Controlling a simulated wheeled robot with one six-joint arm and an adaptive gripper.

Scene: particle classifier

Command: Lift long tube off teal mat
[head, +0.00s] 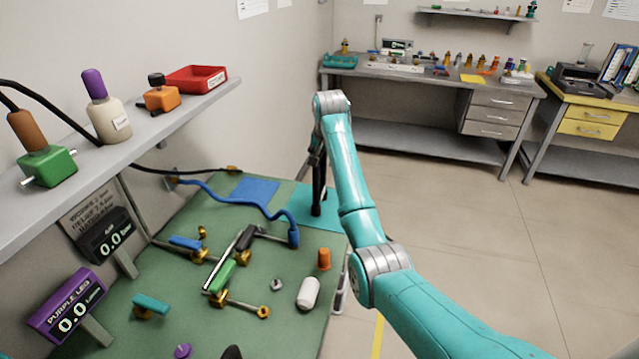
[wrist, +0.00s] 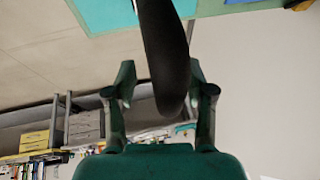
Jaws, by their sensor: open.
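A long dark tube (head: 318,188) stands upright on the teal mat (head: 330,222) at the table's far right corner. In the wrist view the dark tube (wrist: 164,50) comes down from the top, with its rounded end between my gripper's fingers. My gripper (wrist: 161,80) is open, with a finger on each side of the tube and visible gaps. Part of the teal mat (wrist: 105,14) shows at the top of the wrist view. In the head view my arm partly hides the gripper and the tube's upper part.
A blue mat (head: 255,189) lies left of the teal mat, with a blue hose (head: 235,203) running past it. Tubes and fittings cover the green table. An orange piece (head: 324,258) and a white cylinder (head: 308,293) stand nearer. A shelf (head: 140,130) overhangs at left.

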